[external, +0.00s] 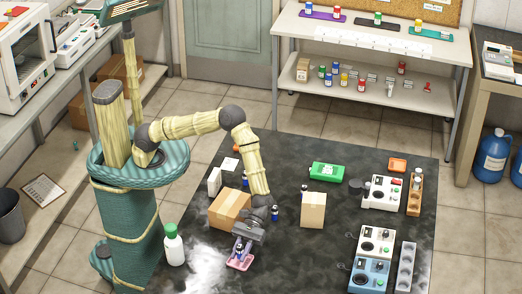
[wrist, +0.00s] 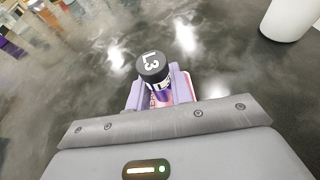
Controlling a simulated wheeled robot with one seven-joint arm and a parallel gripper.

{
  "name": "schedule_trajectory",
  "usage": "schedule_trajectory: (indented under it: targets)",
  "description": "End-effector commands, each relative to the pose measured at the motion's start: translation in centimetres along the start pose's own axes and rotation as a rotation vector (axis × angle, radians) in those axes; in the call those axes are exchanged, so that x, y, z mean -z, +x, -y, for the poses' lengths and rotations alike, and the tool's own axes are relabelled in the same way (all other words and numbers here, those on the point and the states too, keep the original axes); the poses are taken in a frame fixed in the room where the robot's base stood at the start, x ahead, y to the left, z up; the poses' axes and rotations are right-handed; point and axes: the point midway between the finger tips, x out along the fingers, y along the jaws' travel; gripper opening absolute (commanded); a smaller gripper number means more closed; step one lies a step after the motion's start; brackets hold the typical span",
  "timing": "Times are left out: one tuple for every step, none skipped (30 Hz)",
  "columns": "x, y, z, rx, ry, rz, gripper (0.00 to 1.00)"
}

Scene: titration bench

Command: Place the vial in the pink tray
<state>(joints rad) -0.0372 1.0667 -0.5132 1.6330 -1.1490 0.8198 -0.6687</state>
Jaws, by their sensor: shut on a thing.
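The vial (wrist: 154,68) has a black cap marked L3 and a dark blue or purple body. In the wrist view it stands between the two fingers of my gripper (wrist: 160,92), which is shut on it. The pink tray (wrist: 188,82) shows partly beneath the fingers and vial. In the external view the pink tray (external: 240,260) lies on the dark bench at the front, directly under my gripper (external: 241,246). The vial's lower end is hidden by the fingers, so I cannot tell whether it touches the tray floor.
A cardboard box (external: 229,208) stands just behind my gripper, and another box (external: 313,210) stands to the right. A white bottle with a green cap (external: 173,246) stands left of the tray. A blue vial (external: 275,213) stands between the boxes.

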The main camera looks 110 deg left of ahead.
Motion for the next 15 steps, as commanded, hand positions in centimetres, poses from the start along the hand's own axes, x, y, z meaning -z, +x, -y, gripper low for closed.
schedule_trajectory:
  targets:
    - [0.7, 0.3, 0.0, 0.001, -0.003, 0.0, 0.0]
    - [1.0, 0.5, 0.0, 0.001, -0.002, 0.0, 0.0]
    - [1.3, 0.6, 0.0, 0.001, -0.002, 0.0, 0.0]
    - [1.4, 0.6, 0.0, 0.0, -0.002, 0.0, 0.0]
    - [1.5, 0.7, 0.0, 0.0, -0.001, 0.0, 0.0]
    - [1.5, 0.7, 0.0, 0.0, 0.0, 0.0, 0.0]
    - [1.5, 0.7, 0.0, 0.0, 0.0, 0.0, 0.0]
    - [1.5, 0.6, 0.0, 0.0, 0.0, 0.0, 0.0]
    - [1.5, 0.6, 0.0, 0.0, 0.0, 0.0, 0.0]
    - [1.5, 0.6, 0.0, 0.0, 0.0, 0.0, 0.0]
    - [1.5, 0.6, 0.0, 0.0, 0.0, 0.0, 0.0]
    - [1.5, 0.7, 0.0, 0.0, 0.0, 0.0, 0.0]
    - [1.6, 0.7, 0.0, 0.0, 0.0, 0.0, 0.0]
    - [1.7, 0.7, 0.0, 0.0, 0.0, 0.0, 0.0]
    - [1.8, 0.8, 0.0, 0.0, 0.0, 0.0, 0.0]
